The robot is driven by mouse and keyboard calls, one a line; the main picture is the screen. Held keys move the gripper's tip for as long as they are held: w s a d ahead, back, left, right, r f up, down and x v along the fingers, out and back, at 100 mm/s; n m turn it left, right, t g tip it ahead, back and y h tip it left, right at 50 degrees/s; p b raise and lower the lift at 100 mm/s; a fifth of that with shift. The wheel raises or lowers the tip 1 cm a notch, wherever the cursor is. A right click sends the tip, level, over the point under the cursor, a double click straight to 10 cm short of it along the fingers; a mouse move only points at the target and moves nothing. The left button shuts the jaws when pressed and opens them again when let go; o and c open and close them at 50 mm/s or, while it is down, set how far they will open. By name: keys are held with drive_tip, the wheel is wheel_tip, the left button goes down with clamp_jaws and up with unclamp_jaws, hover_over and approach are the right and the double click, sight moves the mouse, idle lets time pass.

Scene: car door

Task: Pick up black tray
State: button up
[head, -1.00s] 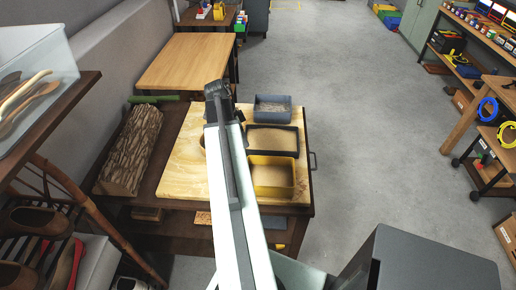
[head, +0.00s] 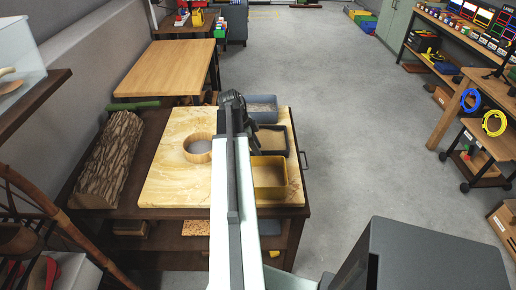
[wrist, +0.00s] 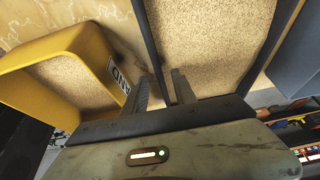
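The black tray (head: 291,142) holds a sand-like fill and stands on the light wooden board, between the yellow tray (head: 269,190) and the blue-grey tray (head: 274,117). My arm hides its left part in the head view. In the wrist view, the black tray's near wall (wrist: 149,32) runs down between the two fingers of my gripper (wrist: 162,92). The fingers are apart, one on each side of that wall; I cannot tell whether either touches it. The yellow tray (wrist: 98,48) is close beside the left finger, with a partly visible label.
A round wooden bowl (head: 198,147) stands on the board (head: 172,185), left of my arm. A log (head: 108,160) lies further left. A bare wooden table (head: 168,68) is behind. Open grey floor (head: 355,110) lies to the right.

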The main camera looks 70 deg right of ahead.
drive_tip(key=shift+x, duration=0.85)
drive_tip(key=shift+r, duration=0.15)
clamp_jaws()
idle(0.5)
